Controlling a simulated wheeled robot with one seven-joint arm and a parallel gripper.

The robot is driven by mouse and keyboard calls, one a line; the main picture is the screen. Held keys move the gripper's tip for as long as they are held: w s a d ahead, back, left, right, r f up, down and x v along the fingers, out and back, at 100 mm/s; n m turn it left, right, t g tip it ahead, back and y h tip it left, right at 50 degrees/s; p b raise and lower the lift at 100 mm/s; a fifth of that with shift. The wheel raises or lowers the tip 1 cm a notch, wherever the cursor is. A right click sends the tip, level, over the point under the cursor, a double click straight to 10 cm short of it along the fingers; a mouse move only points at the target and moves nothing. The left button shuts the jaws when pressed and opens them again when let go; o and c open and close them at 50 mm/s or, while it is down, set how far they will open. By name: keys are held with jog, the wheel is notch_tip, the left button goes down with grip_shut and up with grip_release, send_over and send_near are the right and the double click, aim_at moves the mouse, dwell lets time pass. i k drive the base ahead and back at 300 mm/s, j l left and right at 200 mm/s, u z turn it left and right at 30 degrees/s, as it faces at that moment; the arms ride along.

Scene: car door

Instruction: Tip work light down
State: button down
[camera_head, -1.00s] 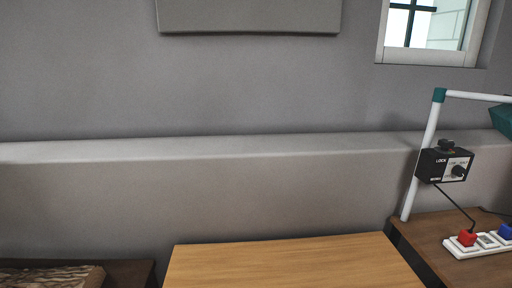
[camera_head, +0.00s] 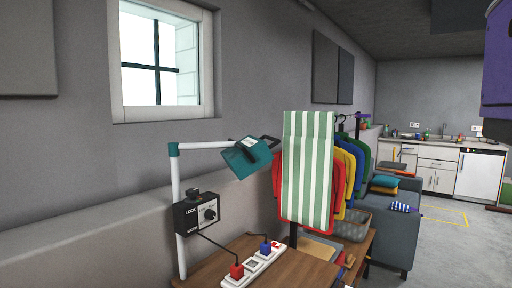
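The work light has a teal head (camera_head: 246,158) on a white arm and pole (camera_head: 176,200), standing at the left of a brown wooden table. A black handle shows at the head's right side. The head hangs at a tilt from the end of the arm, near the wall. A black control box (camera_head: 197,213) marked LOCK, with a knob, is mounted on the pole. My gripper is not in view.
A white power strip (camera_head: 256,268) with red and blue plugs lies on the wooden table (camera_head: 304,268). A green-and-white striped cloth (camera_head: 305,170) hangs just right of the light, before a clothes rack. A grey sofa (camera_head: 396,235) and open floor (camera_head: 445,240) lie further right.

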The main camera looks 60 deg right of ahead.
aim_at(251, 154)
jog(key=l+z, duration=0.35)
jog(key=l, duration=0.2)
jog(key=l+z, duration=0.35)
jog(key=l, duration=0.25)
jog(key=k, duration=0.05)
